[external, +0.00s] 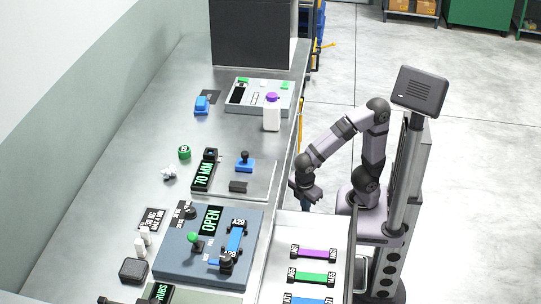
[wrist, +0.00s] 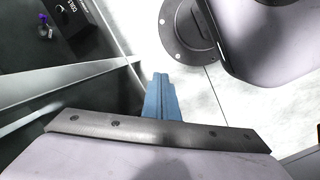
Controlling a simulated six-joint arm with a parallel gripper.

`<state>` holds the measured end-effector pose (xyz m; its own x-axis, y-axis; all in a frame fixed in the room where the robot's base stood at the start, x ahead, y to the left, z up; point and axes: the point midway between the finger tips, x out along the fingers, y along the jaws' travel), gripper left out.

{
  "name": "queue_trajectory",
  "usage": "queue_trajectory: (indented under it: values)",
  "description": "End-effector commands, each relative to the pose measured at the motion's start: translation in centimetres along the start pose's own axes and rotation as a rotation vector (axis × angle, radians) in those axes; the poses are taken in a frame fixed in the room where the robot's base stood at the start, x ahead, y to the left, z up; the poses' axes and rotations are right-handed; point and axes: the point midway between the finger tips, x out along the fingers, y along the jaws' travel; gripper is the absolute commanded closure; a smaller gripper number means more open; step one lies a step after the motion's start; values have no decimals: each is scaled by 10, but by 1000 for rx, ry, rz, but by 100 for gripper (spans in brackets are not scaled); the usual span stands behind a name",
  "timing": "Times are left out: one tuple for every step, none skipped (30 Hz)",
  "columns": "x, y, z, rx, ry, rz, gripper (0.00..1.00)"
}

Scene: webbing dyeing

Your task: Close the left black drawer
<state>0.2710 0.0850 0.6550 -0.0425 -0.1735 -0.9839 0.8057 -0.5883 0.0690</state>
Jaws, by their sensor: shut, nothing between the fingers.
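My gripper (external: 305,203) hangs beside the right edge of the workbench in the external view, pointing down. In the wrist view its blue fingers (wrist: 161,82) are together and hold nothing. A dark, box-like space (wrist: 60,95) with pale metal edges lies left of the fingers in the wrist view. It may be the inside of the black drawer, but I cannot be sure. A black box with white lettering (wrist: 75,22) and a small purple-topped item (wrist: 44,28) are at its upper left. No black drawer front shows clearly in the external view, where the bench top hides what is below it.
A pale surface at the lower right holds purple (external: 315,253), green (external: 312,277) and blue strips. Pale floor (external: 335,120) lies beyond the bench.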

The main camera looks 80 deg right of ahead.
Motion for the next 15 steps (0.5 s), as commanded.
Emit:
queue_trajectory:
  values:
    - [-38,-6,-1,-109,-12,25,100]
    - [-50,-10,-2,-166,-21,37,100]
    - [-68,-16,-3,-244,-34,55,100]
    - [-81,-19,-3,-302,-44,69,100]
    - [-94,-23,-4,-360,-52,82,100]
    - [-112,-29,-5,-440,-65,102,100]
    - [-126,-34,-6,-500,-73,118,100]
    - [-140,-39,-8,-561,-81,132,100]
    - [-157,-46,-11,-642,-90,152,100]
    - [-169,-52,-14,-704,-97,166,100]
    - [-180,-58,-18,-765,-101,180,100]
    - [-194,-68,-24,-846,-104,197,100]
    - [-204,-76,-29,-907,-105,211,100]
    - [-213,-84,-34,-968,-105,223,100]
    - [-224,-97,-42,-1050,-104,239,100]
